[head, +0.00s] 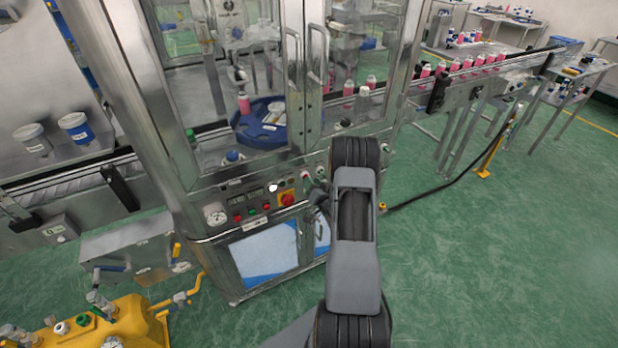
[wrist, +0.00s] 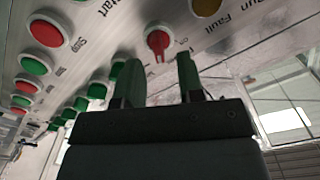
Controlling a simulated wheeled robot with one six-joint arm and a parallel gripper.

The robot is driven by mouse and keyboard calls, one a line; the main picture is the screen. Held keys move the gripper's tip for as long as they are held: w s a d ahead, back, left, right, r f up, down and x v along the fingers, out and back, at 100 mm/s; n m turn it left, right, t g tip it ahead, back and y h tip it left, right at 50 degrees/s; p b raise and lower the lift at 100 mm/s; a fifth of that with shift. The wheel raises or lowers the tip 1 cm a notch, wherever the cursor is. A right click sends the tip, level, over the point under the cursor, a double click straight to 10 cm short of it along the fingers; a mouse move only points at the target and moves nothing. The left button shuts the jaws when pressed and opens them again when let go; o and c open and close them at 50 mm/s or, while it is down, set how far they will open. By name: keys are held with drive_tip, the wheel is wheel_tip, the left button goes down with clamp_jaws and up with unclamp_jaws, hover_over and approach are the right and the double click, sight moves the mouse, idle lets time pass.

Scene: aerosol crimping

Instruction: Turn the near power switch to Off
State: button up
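A red rotary switch (wrist: 158,41) with a narrow lever sits on the steel control panel in the wrist view. The small lettering beside it is partly hidden, so I cannot read its setting or confirm that it is the near power switch. My gripper (wrist: 158,64) is open, with one finger on each side of the switch's lever in the picture. A gap shows on both sides, and nothing is held. In the head view my gripper (head: 319,196) is close to the right part of the panel, mostly hidden by my arm.
Near the gripper are a red Stop button (wrist: 46,33), a yellow lamp (wrist: 206,6) and several green and red buttons. A red-and-yellow switch (head: 287,199) and a gauge (head: 215,214) are on the panel front. Glass doors stand above; open green floor lies right.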

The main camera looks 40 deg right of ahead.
drive_tip(key=shift+w+d, duration=0.2)
drive_tip(key=shift+w, duration=1.2)
drive_tip(key=shift+c, duration=0.2)
clamp_jaws()
